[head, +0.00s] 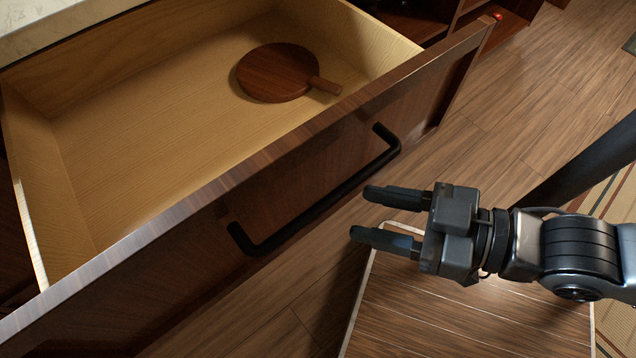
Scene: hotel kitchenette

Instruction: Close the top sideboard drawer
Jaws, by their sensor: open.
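The top sideboard drawer (270,165) is pulled out, with its pale wooden inside showing. Its dark front carries a black bar handle (325,205). A round dark wooden board with a short handle (278,73) lies flat inside the drawer, toward the back right. My gripper (372,214) is open and empty, to the right of the drawer handle and apart from it in the picture. Its two fingers point left toward the drawer front. How far the fingertips are from the front is hard to tell.
The pale sideboard top (45,22) shows at the upper left. Dark open shelving (415,20) is behind the drawer's right end. Wooden floor (540,95) is clear to the right. A wood-topped piece with a pale edge (465,318) sits below my gripper. A striped rug (612,205) lies at the right.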

